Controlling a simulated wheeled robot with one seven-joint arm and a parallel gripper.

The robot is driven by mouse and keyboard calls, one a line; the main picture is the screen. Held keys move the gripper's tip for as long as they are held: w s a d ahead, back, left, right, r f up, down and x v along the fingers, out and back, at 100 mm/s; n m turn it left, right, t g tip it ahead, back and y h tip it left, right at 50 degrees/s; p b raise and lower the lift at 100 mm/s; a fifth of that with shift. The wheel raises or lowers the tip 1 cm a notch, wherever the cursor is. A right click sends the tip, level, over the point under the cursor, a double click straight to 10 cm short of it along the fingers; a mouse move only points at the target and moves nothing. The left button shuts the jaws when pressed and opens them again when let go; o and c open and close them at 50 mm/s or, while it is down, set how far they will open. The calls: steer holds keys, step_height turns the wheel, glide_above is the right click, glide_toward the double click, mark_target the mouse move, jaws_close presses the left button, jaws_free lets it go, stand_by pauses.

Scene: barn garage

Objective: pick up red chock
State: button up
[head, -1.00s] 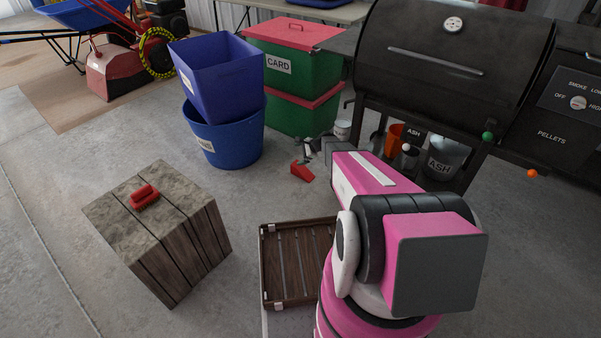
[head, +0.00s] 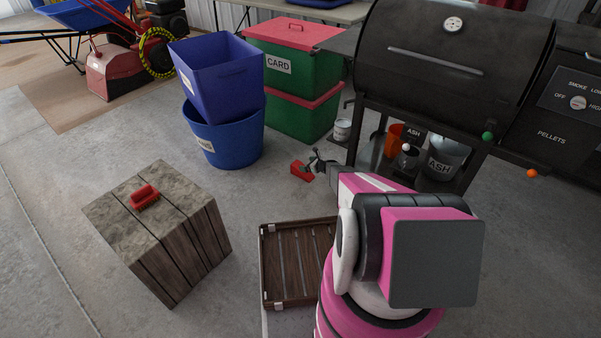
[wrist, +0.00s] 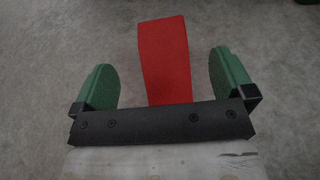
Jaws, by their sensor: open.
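The red chock (head: 302,171) lies on the concrete floor in front of the blue bins in the head view. In the wrist view the red chock (wrist: 165,58) shows as a red block between the two green finger pads, with a gap on each side. Its near end is hidden behind the dark bar of my gripper. My gripper (wrist: 164,80) is open, with its fingers on either side of the chock and not visibly touching it. In the head view my gripper (head: 316,163) is small and right beside the chock.
A slatted wooden tray (head: 300,264) lies nearer, left of my arm. A wooden crate block (head: 160,230) with a red brush-like item (head: 145,196) stands left. Stacked blue bins (head: 222,100), green boxes (head: 300,75) and a black smoker (head: 450,60) stand behind. Floor around the chock looks clear.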

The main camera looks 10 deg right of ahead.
mark_target(297, 164)
steer(key=shift+w+a+f, duration=0.2)
steer(key=shift+f, duration=0.3)
steer(key=shift+w+a+f, duration=0.2)
steer(key=shift+f, duration=0.25)
steer(key=shift+x, duration=3.2)
steer(key=shift+c, duration=0.3)
steer(key=c, duration=1.2)
steer(key=shift+r, duration=0.1)
steer(key=shift+c, duration=0.2)
steer(key=shift+r, duration=0.1)
